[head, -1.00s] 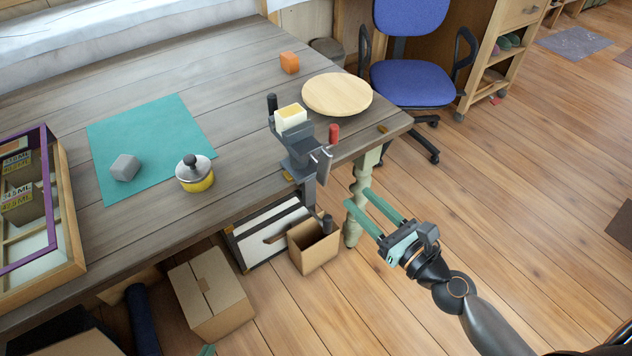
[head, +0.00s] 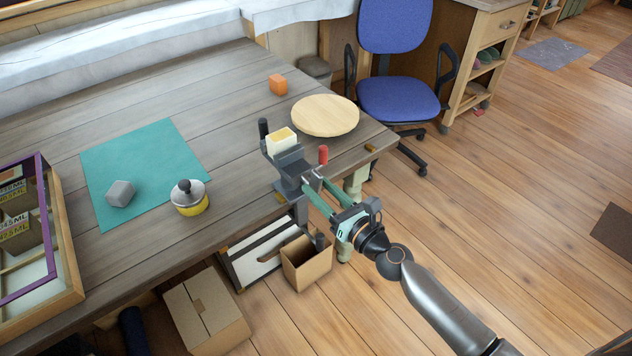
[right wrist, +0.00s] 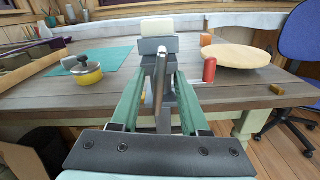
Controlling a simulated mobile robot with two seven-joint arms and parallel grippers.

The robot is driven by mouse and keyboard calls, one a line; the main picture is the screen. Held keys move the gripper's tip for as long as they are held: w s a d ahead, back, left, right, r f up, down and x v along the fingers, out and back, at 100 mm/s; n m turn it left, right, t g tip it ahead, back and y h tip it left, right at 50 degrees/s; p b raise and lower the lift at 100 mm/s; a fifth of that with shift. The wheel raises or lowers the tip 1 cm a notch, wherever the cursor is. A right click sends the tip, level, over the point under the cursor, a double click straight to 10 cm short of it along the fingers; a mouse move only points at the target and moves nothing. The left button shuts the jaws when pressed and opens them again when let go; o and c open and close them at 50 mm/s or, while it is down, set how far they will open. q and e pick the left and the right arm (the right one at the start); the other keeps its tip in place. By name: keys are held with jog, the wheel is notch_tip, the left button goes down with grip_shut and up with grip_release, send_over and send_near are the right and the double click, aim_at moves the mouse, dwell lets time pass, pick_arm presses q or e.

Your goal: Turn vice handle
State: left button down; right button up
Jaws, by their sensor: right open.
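A dark grey vice (head: 291,163) is mounted at the front edge of the workbench, with a pale cream block (head: 281,140) at its top. A red grip (head: 323,154) stands up at the handle's right side. In the right wrist view the red grip (right wrist: 209,69) is right of the fingers, and a metal bar (right wrist: 159,77) runs up between them. My right gripper (head: 315,185) is open, its green fingers reaching to the vice's front; it also shows in the right wrist view (right wrist: 156,90). Whether the fingers touch the vice cannot be told. My left gripper is out of view.
On the workbench (head: 240,90) are a round wooden board (head: 325,115), an orange cube (head: 278,85), a yellow pot (head: 189,198), a grey block (head: 120,193) on a teal mat (head: 165,150), and a display case (head: 72,260). Cardboard boxes (head: 306,265) are below. A blue chair (head: 398,98) stands behind.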

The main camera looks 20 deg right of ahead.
jog(key=shift+x, duration=0.85)
grip_shut()
